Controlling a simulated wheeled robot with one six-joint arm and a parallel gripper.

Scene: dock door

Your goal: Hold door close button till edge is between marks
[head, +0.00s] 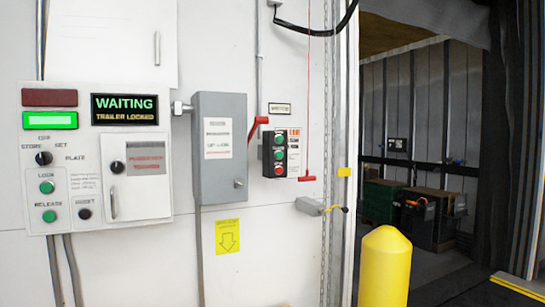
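A dark push-button station (281,153) is on the white wall near the middle of the head view. It carries an upper green button (279,138), a lower green button (279,155) and a red button (279,170). The lettering beside them is too small to read, so I cannot tell which one closes the door. The doorway on the right stands open onto a trailer interior (430,85). A yellow marker (344,172) is on the door frame. I cannot make out the door's edge or a pair of marks. My gripper is not in view.
A control panel (95,213) reading "WAITING, TRAILER LOCKED" and a grey switch box (220,185) with a red lever are left of the buttons. A red pull cord (307,120) hangs right of them. A yellow bollard (385,270) stands before the doorway.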

